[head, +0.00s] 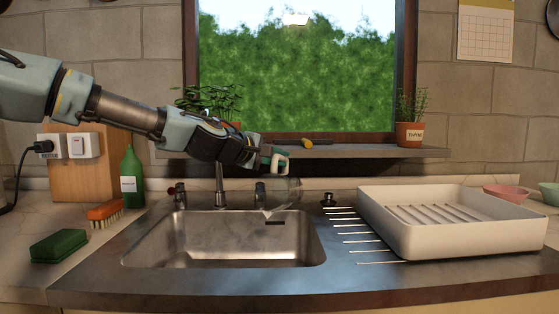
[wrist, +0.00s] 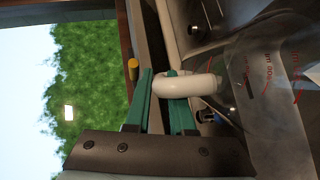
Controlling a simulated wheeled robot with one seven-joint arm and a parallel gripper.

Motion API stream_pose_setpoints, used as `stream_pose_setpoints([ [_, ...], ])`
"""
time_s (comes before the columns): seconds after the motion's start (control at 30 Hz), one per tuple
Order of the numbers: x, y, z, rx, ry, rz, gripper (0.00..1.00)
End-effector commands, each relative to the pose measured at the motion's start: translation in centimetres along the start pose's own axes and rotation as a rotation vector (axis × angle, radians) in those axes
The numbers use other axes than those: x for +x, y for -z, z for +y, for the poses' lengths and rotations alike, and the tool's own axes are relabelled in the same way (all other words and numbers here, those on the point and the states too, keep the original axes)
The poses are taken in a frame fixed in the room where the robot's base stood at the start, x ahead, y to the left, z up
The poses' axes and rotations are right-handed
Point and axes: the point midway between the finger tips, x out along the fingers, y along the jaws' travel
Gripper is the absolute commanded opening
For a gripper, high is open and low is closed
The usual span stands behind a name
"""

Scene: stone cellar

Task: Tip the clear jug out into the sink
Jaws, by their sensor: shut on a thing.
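The clear jug (head: 284,192) hangs above the back right part of the steel sink (head: 190,240). It looks tilted, with a pointed part low on its left, but its see-through outline is faint. My gripper (head: 274,158) is shut on the jug's white handle, above the jug. In the wrist view the green fingers of my gripper (wrist: 160,100) close on the handle, and the clear jug (wrist: 265,70) with red markings extends to the right. I cannot make out any liquid in the jug or a stream from it.
A tap (head: 220,190) stands behind the sink, left of the jug. A white drying tray (head: 450,240) is on the right. A green bottle (head: 132,180), brush (head: 105,212) and green sponge (head: 58,246) stand left. The windowsill (head: 330,152) with potted plants runs behind my gripper.

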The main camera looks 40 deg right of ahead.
Motion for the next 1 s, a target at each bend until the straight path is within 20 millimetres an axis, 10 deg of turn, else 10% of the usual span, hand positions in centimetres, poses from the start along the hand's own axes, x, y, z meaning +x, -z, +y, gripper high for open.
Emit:
stream_pose_setpoints([
  [1.0, 0.01, 0.01, 0.02, -0.001, 0.001, 0.0, 0.0],
])
